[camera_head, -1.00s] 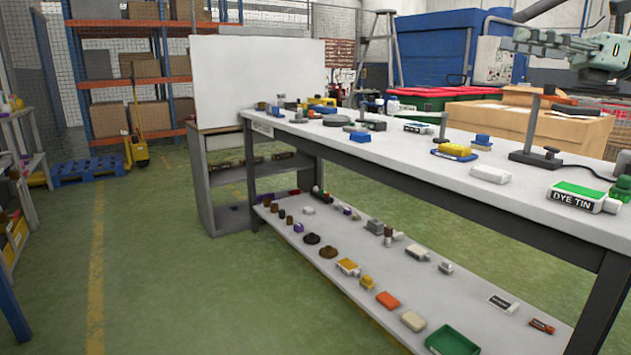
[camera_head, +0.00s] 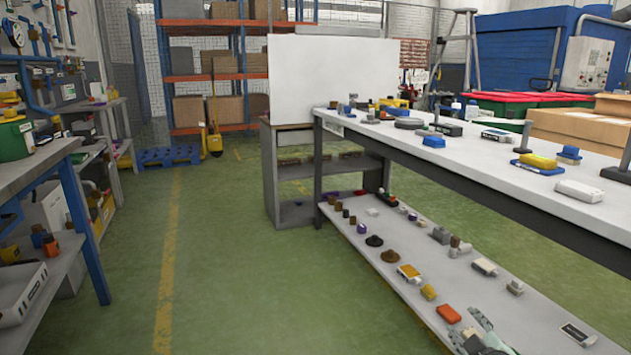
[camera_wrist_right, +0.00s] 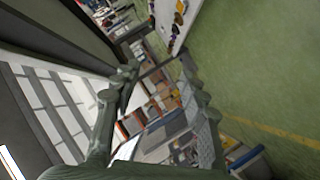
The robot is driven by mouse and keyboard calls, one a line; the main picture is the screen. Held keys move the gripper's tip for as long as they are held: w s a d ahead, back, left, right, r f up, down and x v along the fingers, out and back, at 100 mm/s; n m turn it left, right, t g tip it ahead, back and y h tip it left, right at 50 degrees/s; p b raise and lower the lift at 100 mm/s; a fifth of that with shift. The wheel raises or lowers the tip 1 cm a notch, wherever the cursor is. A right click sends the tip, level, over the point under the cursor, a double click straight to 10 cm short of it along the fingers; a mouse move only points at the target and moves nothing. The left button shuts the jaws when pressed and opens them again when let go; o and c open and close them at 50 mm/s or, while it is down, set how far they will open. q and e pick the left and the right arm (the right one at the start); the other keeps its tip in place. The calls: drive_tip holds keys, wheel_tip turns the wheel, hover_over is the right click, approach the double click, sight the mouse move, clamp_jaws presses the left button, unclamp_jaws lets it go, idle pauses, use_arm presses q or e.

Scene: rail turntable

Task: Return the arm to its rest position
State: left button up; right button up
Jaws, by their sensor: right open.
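My right gripper (camera_head: 470,328) shows at the bottom edge of the head view, right of the middle, as pale grey-green fingers in front of the lower shelf of the long workbench. The rest of that arm is out of the picture. In the right wrist view the fingers of this gripper (camera_wrist_right: 158,70) stand apart with nothing between them, and the room appears tilted behind them. My left gripper is in neither view.
The long white workbench (camera_head: 500,160) runs along the right, with many small items on its top and lower shelf (camera_head: 400,225). Another bench (camera_head: 30,165) stands at the left. The green floor (camera_head: 235,270) between them is clear. A blue pallet (camera_head: 168,157) lies farther back.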

drive_tip(key=s+a+f+m+g, duration=0.2)
drive_tip(key=s+f, duration=0.4)
drive_tip(key=s, duration=0.5)
drive_tip(key=s+a+f+m+g, duration=0.2)
drive_tip(key=s+f+g, duration=0.3)
drive_tip(key=s, duration=0.6)
drive_tip(key=s+a+f+m+g, duration=0.2)
drive_tip(key=s+f+g, duration=0.2)
drive_tip(key=s+f, duration=0.3)
drive_tip(key=s, duration=0.4)
drive_tip(key=shift+a+f+m+y, duration=0.2)
drive_tip(key=shift+f+m+y, duration=0.1)
drive_tip(key=shift+f+m, duration=0.1)
